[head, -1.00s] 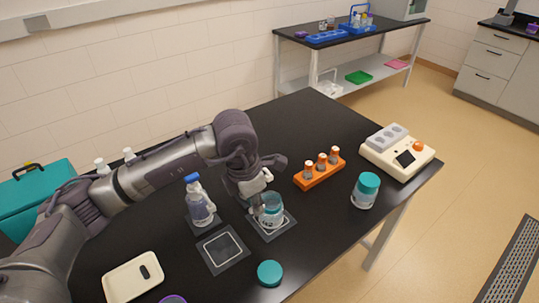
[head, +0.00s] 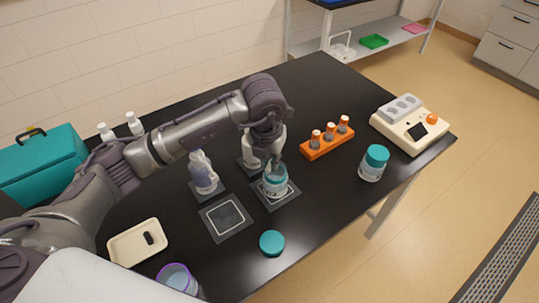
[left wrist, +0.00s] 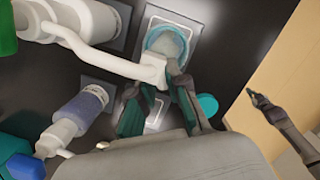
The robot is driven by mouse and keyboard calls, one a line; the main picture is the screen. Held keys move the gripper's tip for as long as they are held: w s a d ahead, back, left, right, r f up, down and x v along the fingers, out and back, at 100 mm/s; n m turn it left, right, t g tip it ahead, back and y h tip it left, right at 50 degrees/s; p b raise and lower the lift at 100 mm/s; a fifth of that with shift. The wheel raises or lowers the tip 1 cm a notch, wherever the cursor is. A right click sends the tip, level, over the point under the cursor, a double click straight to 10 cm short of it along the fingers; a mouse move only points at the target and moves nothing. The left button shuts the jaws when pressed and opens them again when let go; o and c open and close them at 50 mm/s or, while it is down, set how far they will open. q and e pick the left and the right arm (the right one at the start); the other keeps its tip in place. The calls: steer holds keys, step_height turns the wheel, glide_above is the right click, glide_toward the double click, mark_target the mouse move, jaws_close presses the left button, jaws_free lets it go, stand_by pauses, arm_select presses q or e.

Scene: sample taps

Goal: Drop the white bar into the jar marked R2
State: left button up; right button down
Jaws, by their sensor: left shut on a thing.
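My left gripper (head: 272,162) is shut over the open glass jar (head: 276,183), which stands on a dark mat. In the left wrist view my left gripper (left wrist: 156,80) has a small white piece between its fingertips, seemingly the white bar (left wrist: 152,72); a white bottle spout lies right beside it, so the outline is unclear. The jar's teal-edged mouth (left wrist: 168,41) shows just beyond the fingertips. Any R2 marking is unreadable. A dark gripper part, seemingly my right gripper (left wrist: 262,100), shows at the right of that view; its opening cannot be told.
A wash bottle (head: 203,174) stands left of the jar, another behind my gripper. A loose teal lid (head: 271,243) lies in front. A capped jar (head: 373,164), an orange rack (head: 327,145) and a cream device (head: 412,128) stand right. A cream tray (head: 125,250) holds a dark object.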

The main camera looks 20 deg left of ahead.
arm_select(q)
steer(key=shift+f, duration=0.8)
steer(key=o, duration=0.8)
steer(key=r, duration=0.4)
steer(key=s+r, duration=0.1)
steer(key=r, duration=0.3)
steer(key=s+r, duration=0.1)
steer(key=r, duration=0.3)
